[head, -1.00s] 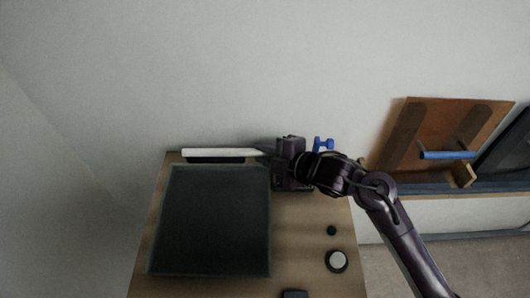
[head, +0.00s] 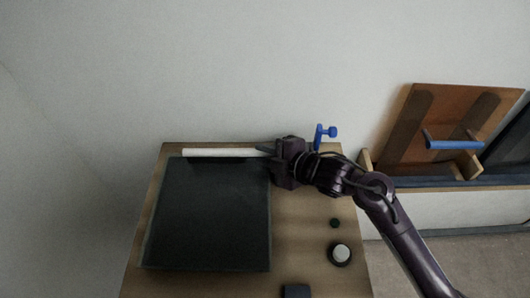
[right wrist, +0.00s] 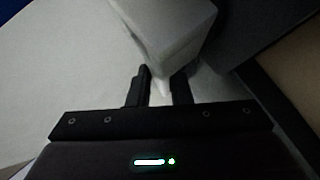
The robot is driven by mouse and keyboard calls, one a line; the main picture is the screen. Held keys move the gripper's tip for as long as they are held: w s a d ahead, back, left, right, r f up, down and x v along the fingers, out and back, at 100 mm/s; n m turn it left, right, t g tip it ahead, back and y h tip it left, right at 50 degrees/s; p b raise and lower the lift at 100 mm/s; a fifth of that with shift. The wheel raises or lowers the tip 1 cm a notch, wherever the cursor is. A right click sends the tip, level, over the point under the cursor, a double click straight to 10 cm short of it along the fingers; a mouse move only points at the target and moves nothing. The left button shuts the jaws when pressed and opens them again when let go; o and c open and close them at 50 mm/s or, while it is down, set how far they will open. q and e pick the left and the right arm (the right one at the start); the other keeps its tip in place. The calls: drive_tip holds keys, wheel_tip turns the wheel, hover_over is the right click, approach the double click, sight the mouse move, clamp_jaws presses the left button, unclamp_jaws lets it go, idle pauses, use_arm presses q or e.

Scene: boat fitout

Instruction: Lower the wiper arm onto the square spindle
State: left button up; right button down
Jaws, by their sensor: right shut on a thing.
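The wiper arm is a long white bar (head: 220,153) along the far edge of the dark panel (head: 205,215) in the head view. My right gripper (head: 266,150) is at the bar's right end and shut on it. In the right wrist view the bar is a large pale block (right wrist: 170,30), and its narrow tapered end sits between the two dark fingers of my right gripper (right wrist: 162,88). I cannot make out the square spindle in either view. I cannot tell whether the bar touches the panel. My left gripper is not in view.
A blue clamp (head: 321,136) stands at the wooden table's (head: 305,230) far right edge. A round knob with a pale top (head: 341,253), a small dark knob (head: 335,223) and a dark block (head: 296,291) are at the right and front. A wooden rack with a blue bar (head: 453,145) stands further right.

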idle(0.4)
drive_tip(key=c, duration=1.2)
unclamp_jaws()
drive_tip(key=shift+c, duration=0.2)
drive_tip(key=shift+d, duration=0.1)
